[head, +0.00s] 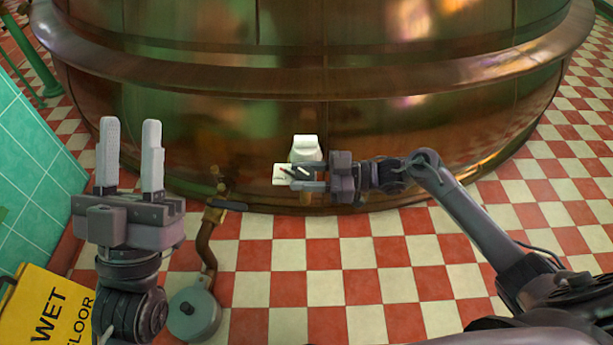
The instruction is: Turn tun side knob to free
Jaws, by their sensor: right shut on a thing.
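The large copper tun (230,125) fills the back of the head view. A small white box (306,147) sits against its lower side, with a pale plate (283,174) bearing small markings just below and to its left. My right gripper (300,181) reaches in from the right and is shut at the plate's front. What it grips looks like a small dark knob, mostly hidden by the fingers, so its angle cannot be told. My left gripper (132,160) points up at the left, its two pale fingers apart with nothing between them.
A brass valve with a dark handle (232,206) and a bent pipe (205,245) stand left of the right gripper, above a grey round canister (194,315). A yellow wet-floor sign (45,310) is at the lower left, by a green tiled wall (35,170). The checkered floor (330,270) is clear in the middle.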

